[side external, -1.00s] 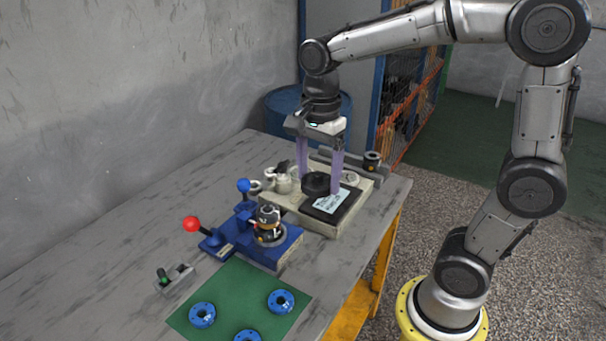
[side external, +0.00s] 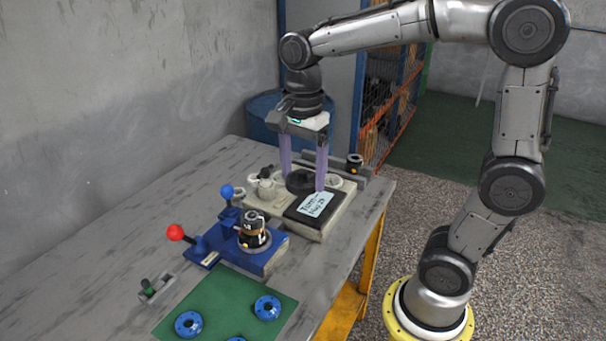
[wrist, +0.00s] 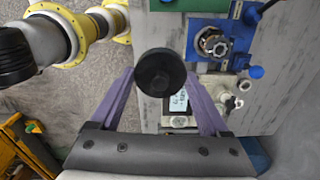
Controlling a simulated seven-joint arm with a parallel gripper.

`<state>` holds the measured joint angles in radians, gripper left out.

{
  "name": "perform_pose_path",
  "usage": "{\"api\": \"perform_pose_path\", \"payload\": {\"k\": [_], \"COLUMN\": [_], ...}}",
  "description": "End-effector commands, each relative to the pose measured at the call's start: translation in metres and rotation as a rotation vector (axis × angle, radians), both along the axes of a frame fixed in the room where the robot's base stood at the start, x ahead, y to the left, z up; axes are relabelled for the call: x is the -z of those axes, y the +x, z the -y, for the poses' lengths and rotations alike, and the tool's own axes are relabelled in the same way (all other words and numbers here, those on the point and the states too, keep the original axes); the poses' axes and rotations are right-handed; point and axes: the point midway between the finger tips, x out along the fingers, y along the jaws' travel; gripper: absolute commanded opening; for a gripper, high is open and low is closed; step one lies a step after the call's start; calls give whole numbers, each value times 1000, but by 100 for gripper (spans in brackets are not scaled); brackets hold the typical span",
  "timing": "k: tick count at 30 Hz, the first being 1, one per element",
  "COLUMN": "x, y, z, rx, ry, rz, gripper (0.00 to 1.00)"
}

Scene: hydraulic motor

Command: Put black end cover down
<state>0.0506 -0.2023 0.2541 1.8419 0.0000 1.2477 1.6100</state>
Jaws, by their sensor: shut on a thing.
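The black end cover (side external: 303,182) is a round, dark disc with a raised centre. My gripper (side external: 304,180) is shut on it, with one purple finger on each side. In the wrist view the cover (wrist: 160,72) sits between the fingertips, its round face toward the camera.
A blue fixture (side external: 270,258) with red and blue knobs holds a motor part (side external: 254,230) to the left. Blue rings (side external: 267,307) lie on a green mat (side external: 222,300) in front. Pale fittings (side external: 265,187) stand close left of the cover. The table's left side is bare.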

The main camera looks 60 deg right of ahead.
Motion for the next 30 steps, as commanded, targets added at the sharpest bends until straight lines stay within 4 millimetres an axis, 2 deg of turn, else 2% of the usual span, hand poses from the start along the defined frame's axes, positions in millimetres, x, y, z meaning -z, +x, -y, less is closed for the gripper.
{"api": "perform_pose_path", "payload": {"k": [14, 18, 20, 24, 30], "x": [-2, 3, 15, 59, 112], "y": [1, 12, 18, 28, 17], "z": [0, 0, -2, -26, -65], "rx": [5, 76, 126, 196, 179], "ry": [0, 0, 0, -1, -2], "rz": [2, -2, -6, -10, -5], "gripper": [1, 1, 1, 1, 1]}}
